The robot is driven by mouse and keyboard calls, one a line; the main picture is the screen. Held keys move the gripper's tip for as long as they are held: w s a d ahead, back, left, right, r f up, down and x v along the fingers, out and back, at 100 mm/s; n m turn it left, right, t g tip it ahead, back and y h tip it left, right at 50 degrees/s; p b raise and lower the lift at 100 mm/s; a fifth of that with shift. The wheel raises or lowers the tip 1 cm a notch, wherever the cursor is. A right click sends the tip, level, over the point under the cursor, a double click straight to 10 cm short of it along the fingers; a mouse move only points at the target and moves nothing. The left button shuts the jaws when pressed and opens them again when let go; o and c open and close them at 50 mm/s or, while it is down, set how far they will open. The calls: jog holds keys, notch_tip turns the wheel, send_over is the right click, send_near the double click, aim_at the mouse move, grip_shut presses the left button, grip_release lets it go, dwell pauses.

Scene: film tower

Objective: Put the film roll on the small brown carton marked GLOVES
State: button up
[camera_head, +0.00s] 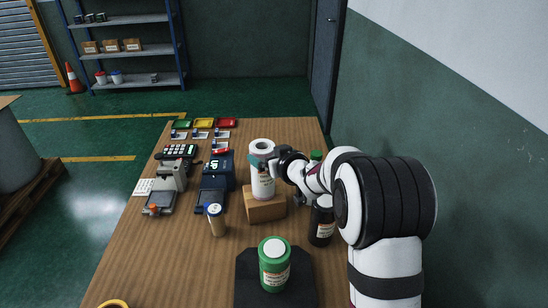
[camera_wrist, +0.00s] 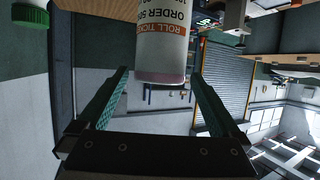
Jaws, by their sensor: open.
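The film roll (camera_head: 263,184) is a white cylinder with a hollow core and a printed label. It stands upright on the small brown carton (camera_head: 264,209) in the middle of the table; no GLOVES marking is readable. My gripper (camera_head: 263,160) is at the roll's upper part, reaching in from the right, with a teal finger in front of the roll. In the wrist view the jaws (camera_wrist: 160,74) are spread wide. The roll (camera_wrist: 163,40) shows ahead between them, with visible gaps on both sides.
A green-lidded jar (camera_head: 274,265) stands on a black mat (camera_head: 243,290) in front. A dark bottle (camera_head: 321,222) is right of the carton, under my arm. A small capped jar (camera_head: 216,221) and a blue device (camera_head: 214,180) are left. Coloured trays (camera_head: 204,123) lie at the back.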

jog(key=v, duration=0.4)
jog(key=shift+s+d+r, duration=0.1)
jog(key=shift+s+d, duration=0.05)
jog(key=shift+s, duration=0.05)
jog(key=s+d+m+g+h, duration=0.4)
jog(key=s+d+m+h, duration=0.2)
jog(key=s+d, duration=0.5)
jog(key=s+a+f+m+g+y, duration=0.1)
jog(key=s+a+g, duration=0.1)
jog(key=s, duration=0.8)
jog(key=s+a+f+m+g+y, duration=0.1)
jog(key=s+a+g, duration=0.2)
jog(key=s, duration=0.8)
jog(key=s+a+m+g, duration=0.2)
jog(key=s+g, duration=0.1)
jog(key=s, duration=0.8)
jog(key=shift+s+a+f+g+y, duration=0.25)
jog(key=shift+a+f+g+y, duration=0.15)
